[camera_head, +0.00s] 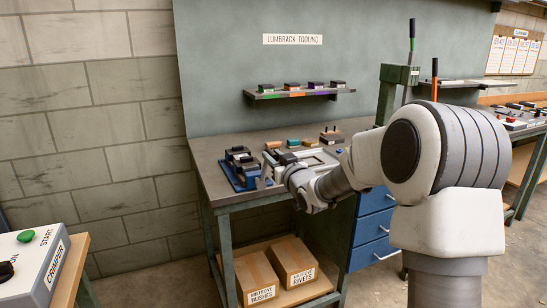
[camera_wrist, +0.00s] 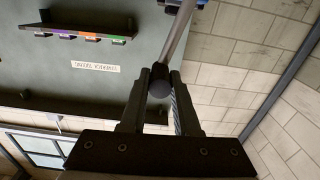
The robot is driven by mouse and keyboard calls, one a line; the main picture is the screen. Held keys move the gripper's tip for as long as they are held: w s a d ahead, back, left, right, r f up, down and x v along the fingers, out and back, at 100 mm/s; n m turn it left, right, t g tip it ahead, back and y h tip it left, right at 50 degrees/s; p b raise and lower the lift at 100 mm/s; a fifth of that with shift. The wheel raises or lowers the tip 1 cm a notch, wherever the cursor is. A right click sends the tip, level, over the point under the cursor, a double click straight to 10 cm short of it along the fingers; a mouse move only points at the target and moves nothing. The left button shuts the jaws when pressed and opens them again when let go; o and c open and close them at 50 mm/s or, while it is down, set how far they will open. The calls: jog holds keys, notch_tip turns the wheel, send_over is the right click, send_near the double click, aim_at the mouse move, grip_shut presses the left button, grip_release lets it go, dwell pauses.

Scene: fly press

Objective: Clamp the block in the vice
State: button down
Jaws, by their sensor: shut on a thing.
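A blue vice with dark jaws (camera_head: 236,170) stands at the left end of the bench. My gripper (camera_head: 268,171) is at its right side, low over the bench top. In the wrist view my gripper (camera_wrist: 160,82) has its two fingers closed around the dark knob end of a grey bar (camera_wrist: 178,38), apparently the vice handle. The bar runs up to a blue part (camera_wrist: 174,4) at the top edge. Whether a block sits between the vice jaws is too small to tell.
The grey bench (camera_head: 214,148) carries several small coloured blocks behind my gripper. A shelf (camera_head: 300,95) with several dark-topped blocks hangs on the back panel. A green press (camera_head: 398,75) stands to the right. Two cardboard boxes (camera_head: 257,277) sit below the bench.

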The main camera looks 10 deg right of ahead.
jog(key=shift+d+f, duration=0.1)
dwell(0.6)
jog(key=shift+d+f+b, duration=0.15)
jog(key=shift+d+b, duration=0.05)
jog(key=shift+b, duration=0.25)
jog(key=shift+w+d, duration=0.25)
jog(key=shift+d, duration=0.35)
jog(key=c, duration=0.7)
grip_release()
jog(key=shift+o, duration=0.2)
jog(key=shift+s, duration=0.1)
jog(key=p+v, duration=0.1)
jog(key=v, duration=1.6)
jog(key=shift+s, duration=0.15)
